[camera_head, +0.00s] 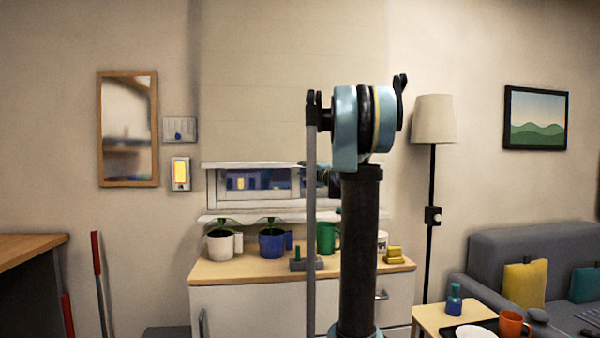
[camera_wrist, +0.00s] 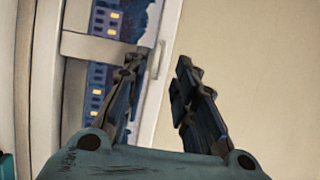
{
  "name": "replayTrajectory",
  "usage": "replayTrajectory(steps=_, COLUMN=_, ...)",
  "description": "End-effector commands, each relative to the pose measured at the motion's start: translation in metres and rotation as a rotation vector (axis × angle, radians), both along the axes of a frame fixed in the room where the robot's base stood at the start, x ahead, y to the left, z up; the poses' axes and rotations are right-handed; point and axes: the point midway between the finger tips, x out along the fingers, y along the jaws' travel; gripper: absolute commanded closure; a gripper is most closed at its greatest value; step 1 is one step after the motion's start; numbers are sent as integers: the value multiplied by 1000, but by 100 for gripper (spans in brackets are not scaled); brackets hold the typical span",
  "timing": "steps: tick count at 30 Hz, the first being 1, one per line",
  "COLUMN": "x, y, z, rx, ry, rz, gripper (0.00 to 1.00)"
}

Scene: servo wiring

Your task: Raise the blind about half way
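The blind (camera_head: 265,90) is a beige panel that covers most of the window, with a pale bottom rail (camera_head: 240,166). Below it a strip of window (camera_head: 255,181) shows dark buildings with lit panes. In the wrist view the blind (camera_wrist: 245,70) fills the right and the window (camera_wrist: 108,20) the left. The white rail (camera_wrist: 170,30) runs between them, with a small pale pull (camera_wrist: 159,58) on it. My gripper (camera_wrist: 161,62) is open, its fingertips either side of the pull. In the head view my gripper (camera_head: 322,176) is at the rail's right part, mostly hidden by my arm.
A cabinet (camera_head: 240,269) below the window bears a white pot (camera_head: 220,246), a blue pot (camera_head: 271,245), a green mug (camera_head: 326,238) and yellow blocks (camera_head: 394,255). A floor lamp (camera_head: 434,120) and sofa (camera_head: 510,245) stand right. A lit switch panel (camera_head: 181,174) is left.

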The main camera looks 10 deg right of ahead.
Motion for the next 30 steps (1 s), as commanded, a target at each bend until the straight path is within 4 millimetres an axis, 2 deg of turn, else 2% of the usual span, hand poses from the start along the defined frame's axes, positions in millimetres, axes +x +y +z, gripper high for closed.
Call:
replayTrajectory(steps=3, x=16, y=7, z=2, rx=1, ry=0, rz=1, gripper=74)
replayTrajectory(steps=9, x=31, y=13, z=4, rx=1, ry=0, rz=0, gripper=74)
replayTrajectory(steps=20, x=34, y=13, z=4, rx=0, ry=0, rz=-2, gripper=74)
replayTrajectory(steps=23, x=34, y=13, z=4, rx=0, ry=0, rz=-2, gripper=97)
replayTrajectory(steps=24, x=34, y=13, z=4, rx=0, ry=0, rz=-2, gripper=100)
replayTrajectory(steps=30, x=34, y=14, z=5, rx=-1, ry=1, rz=-3, gripper=100)
